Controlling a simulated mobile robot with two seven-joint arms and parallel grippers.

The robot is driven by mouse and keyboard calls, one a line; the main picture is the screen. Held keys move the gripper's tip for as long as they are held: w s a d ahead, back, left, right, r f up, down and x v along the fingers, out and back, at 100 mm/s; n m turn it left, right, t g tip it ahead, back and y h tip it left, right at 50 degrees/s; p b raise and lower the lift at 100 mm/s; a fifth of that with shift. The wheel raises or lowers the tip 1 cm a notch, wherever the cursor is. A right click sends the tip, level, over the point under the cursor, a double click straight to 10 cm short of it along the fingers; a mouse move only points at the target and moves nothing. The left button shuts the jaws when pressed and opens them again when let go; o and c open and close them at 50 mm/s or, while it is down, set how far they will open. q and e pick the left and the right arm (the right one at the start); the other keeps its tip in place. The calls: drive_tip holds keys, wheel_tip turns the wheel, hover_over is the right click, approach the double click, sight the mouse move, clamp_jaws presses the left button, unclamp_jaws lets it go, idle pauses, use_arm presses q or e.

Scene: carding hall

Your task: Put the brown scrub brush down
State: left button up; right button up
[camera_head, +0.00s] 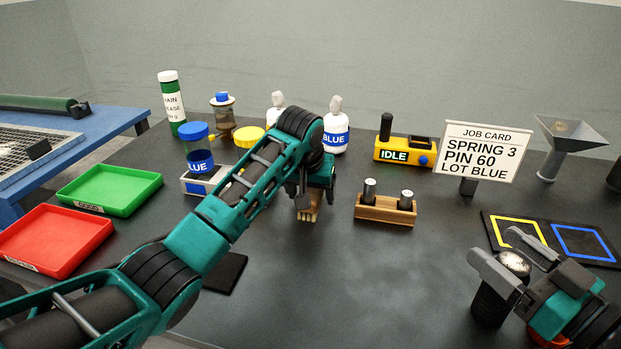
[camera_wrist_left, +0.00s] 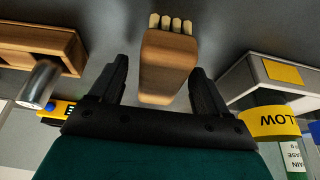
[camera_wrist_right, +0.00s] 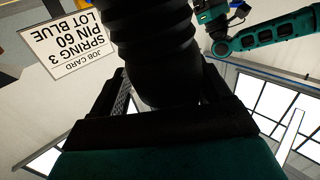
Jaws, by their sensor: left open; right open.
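The brown scrub brush (camera_wrist_left: 168,65) has a wooden block body and pale bristle tufts. In the left wrist view it lies between the two open fingers of my left gripper (camera_wrist_left: 160,88), with gaps on both sides. In the head view only the lower part of the brush (camera_head: 308,214) shows below my left gripper (camera_head: 312,196); it appears to rest on the dark table.
A wooden block with two metal-topped pins (camera_head: 385,210) stands right of the brush. Behind are bottles (camera_head: 335,138) and the yellow IDLE box (camera_head: 405,151). Green (camera_head: 108,188) and red (camera_head: 55,240) trays lie left. The job card (camera_head: 482,150) stands right. The table's front middle is clear.

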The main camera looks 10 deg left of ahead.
sight(314, 191)
use_arm(q)
drive_tip(key=v, duration=1.1)
drive_tip(key=shift+r, duration=0.3)
drive_tip(key=shift+s+d+r, duration=0.2)
drive_tip(key=shift+d+r, duration=0.05)
drive_tip(key=shift+d, duration=0.15)
drive_tip(key=x, duration=0.6)
drive_tip(key=shift+w+f, duration=0.15)
drive_tip(key=shift+f, duration=0.15)
drive_tip(key=x, duration=0.3)
drive_tip(key=a+x, duration=0.1)
drive_tip(key=shift+w+f, duration=0.25)
drive_tip(key=shift+f, duration=0.1)
drive_tip(key=shift+w+d+f, duration=0.1)
drive_tip(key=shift+f, duration=0.15)
drive_tip(key=shift+f, duration=0.25)
